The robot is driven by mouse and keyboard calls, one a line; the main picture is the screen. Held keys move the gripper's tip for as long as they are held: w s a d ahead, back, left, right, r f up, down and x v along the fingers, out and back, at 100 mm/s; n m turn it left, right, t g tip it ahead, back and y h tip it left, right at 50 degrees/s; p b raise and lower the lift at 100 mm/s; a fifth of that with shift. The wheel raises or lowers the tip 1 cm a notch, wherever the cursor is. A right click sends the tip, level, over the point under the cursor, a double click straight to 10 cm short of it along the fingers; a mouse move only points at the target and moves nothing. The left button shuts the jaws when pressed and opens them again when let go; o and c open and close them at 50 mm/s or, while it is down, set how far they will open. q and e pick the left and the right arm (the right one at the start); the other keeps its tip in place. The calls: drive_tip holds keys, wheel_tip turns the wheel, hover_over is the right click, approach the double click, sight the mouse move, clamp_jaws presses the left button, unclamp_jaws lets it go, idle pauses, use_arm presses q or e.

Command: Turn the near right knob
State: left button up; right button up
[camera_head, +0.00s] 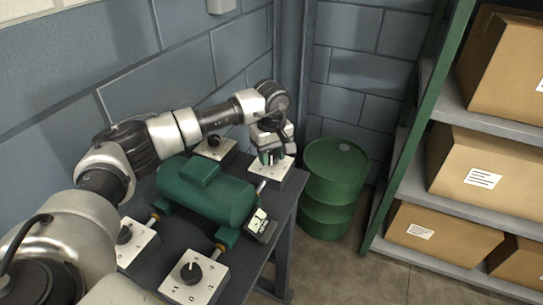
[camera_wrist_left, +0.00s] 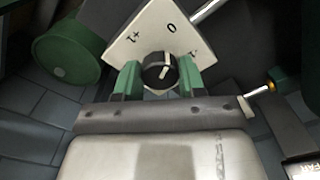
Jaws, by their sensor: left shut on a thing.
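Knobs sit on white plates around a green tank on a dark table. The near right knob (camera_head: 191,272) is black, on the plate closest to the camera at the bottom; no gripper touches it. My left gripper (camera_head: 269,158) is at the far right plate (camera_head: 284,175). In the left wrist view its green fingers (camera_wrist_left: 159,76) are shut on the black far right knob (camera_wrist_left: 158,68), one on each side. That knob's white mark points roughly towards the plate's 0. In the head view the gripper hides this knob. My right gripper is not in view.
The green tank (camera_head: 205,190) lies between the plates, with a small gauge (camera_head: 259,222) at its right. Other knobs are at the near left (camera_head: 124,235) and far left (camera_head: 213,141). A green drum (camera_head: 334,190) stands right of the table, and a shelf with boxes (camera_head: 484,180) beyond it.

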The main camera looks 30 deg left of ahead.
use_arm(q)
drive_tip(key=n, duration=0.4)
drive_tip(key=shift+n, duration=0.3)
drive_tip(key=n, duration=0.4)
drive_tip(key=shift+n+b, duration=0.3)
drive_tip(key=shift+b, duration=0.05)
drive_tip(key=n, duration=0.4)
drive_tip(key=shift+n, duration=0.3)
drive_tip(key=n, duration=0.4)
drive_tip(key=shift+r, duration=0.1)
drive_tip(key=n+p, duration=0.1)
drive_tip(key=n, duration=0.8)
drive_tip(key=shift+n+p, duration=0.3)
drive_tip(key=n+p, duration=0.1)
drive_tip(key=n, duration=0.3)
drive_tip(key=shift+n+p, duration=0.65)
drive_tip(key=shift+n, duration=2.05)
